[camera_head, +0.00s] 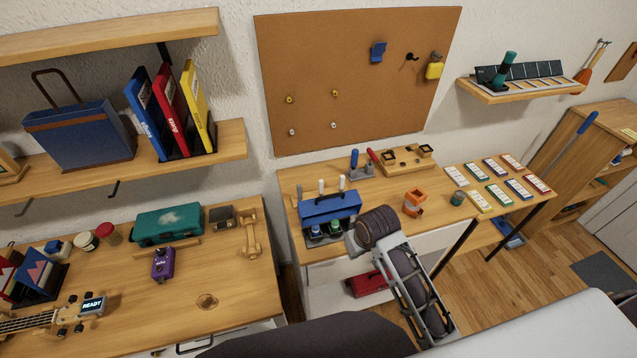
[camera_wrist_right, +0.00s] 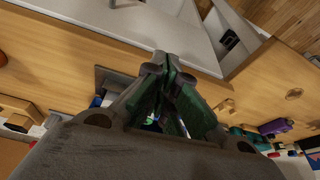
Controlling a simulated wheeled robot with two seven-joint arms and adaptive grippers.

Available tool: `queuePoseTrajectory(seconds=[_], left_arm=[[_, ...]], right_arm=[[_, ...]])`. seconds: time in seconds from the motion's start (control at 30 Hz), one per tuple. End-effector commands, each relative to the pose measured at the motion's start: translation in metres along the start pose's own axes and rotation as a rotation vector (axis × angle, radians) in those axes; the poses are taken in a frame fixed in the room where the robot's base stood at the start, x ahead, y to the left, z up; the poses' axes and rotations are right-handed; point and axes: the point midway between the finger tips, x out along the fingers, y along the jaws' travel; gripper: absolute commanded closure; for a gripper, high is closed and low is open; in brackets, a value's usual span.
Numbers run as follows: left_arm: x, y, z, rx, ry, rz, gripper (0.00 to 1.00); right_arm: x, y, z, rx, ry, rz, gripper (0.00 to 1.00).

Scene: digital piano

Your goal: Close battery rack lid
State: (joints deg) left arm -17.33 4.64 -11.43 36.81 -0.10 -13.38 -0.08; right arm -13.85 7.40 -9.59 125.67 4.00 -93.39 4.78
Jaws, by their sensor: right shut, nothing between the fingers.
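The battery rack (camera_head: 318,239) stands on the middle desk, with a grey base and green and blue cells inside. Its blue lid (camera_head: 330,206) is raised above the cells, so the front is open. My right gripper (camera_head: 353,241) is at the rack's front right corner, its fingers shut and empty. The head view does not show clearly whether it touches the rack. In the right wrist view the fingertips (camera_wrist_right: 166,62) meet, and part of the rack (camera_wrist_right: 112,78) shows behind them. My left gripper is out of view.
An orange holder (camera_head: 414,202) stands right of the rack, and a screwdriver stand (camera_head: 361,170) is behind it. Several cards (camera_head: 497,167) lie farther right. A red box (camera_head: 368,283) is below the desk. The left desk (camera_head: 225,292) holds a teal case (camera_head: 168,225).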

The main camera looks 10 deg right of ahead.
Motion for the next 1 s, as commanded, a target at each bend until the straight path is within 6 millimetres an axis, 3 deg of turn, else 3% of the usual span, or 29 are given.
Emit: queuePoseTrajectory(seconds=[0.13, 0.57, 1.0], left_arm=[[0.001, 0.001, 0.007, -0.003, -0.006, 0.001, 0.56], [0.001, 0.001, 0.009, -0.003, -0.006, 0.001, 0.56], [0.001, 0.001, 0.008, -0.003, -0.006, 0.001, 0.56]], right_arm=[[-0.011, -0.001, -0.011, 0.002, 0.005, -0.001, 1.00], [-0.014, -0.001, -0.043, 0.012, 0.005, -0.003, 1.00], [-0.028, 0.000, -0.110, 0.034, 0.003, -0.001, 1.00]])
